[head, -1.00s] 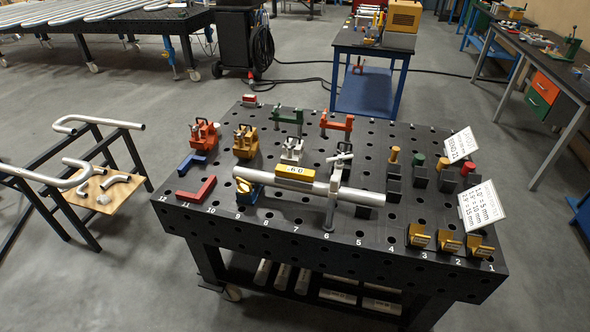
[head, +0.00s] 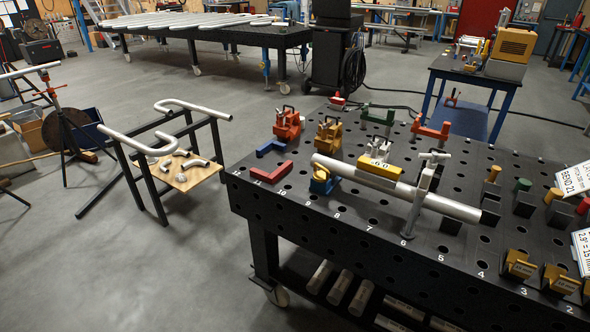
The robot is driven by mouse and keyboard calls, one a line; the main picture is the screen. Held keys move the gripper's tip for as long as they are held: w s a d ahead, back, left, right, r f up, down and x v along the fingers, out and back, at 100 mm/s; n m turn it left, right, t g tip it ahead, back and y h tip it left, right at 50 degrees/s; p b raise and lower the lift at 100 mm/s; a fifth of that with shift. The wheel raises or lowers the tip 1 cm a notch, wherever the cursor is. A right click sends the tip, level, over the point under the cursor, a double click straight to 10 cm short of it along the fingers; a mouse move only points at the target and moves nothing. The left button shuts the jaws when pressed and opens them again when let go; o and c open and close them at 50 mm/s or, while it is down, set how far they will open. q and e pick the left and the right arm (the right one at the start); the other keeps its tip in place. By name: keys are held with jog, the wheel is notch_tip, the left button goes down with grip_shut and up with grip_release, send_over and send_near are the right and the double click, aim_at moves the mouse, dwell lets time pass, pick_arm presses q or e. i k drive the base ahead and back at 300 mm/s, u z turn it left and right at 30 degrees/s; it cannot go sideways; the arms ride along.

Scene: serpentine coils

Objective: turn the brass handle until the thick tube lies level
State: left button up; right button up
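The thick tube (head: 395,187) is a pale metal pipe along the front of the black perforated table. It runs from a blue support (head: 324,181) at its left end, past a grey upright clamp (head: 421,196), to a free right end. It slopes down to the right in the picture; the angled view does not show whether it is level. Neither of my grippers is in view.
The black table (head: 330,210) also holds red and ochre clamps, angle pieces and yellow blocks (head: 519,265). A rack with bent tubes (head: 175,165) stands to the left. Grey floor (head: 165,270) in front of the rack is clear.

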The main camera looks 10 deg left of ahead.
aim_at(323, 176)
jog(key=u, duration=0.1)
jog(key=k, duration=0.35)
jog(key=u, duration=0.8)
jog(key=i, duration=1)
jog(key=z, duration=0.7)
